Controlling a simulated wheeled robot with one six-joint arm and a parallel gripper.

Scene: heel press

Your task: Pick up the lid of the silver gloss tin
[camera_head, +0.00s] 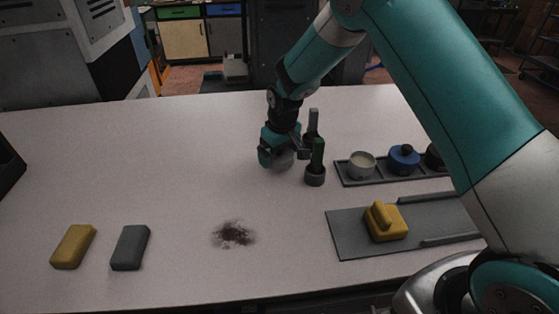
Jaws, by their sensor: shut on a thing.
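My gripper (284,150) points down over the back middle of the table and is shut on a small rounded grey thing (283,161). The thing is mostly hidden by the gripper. It may be the lid, but I cannot tell for sure, nor whether it touches the table. An open tin (361,166) with pale contents and no lid on it stands at the left end of a dark rack (379,179), to the right of my gripper. A blue tin (404,160) with a dark knob on its lid stands beside it.
A dark tin (434,158) is partly hidden by my arm. A yellow block with a handle (384,222) sits on a grey plate (350,237). Yellow (73,247) and grey (130,248) blocks lie front left.

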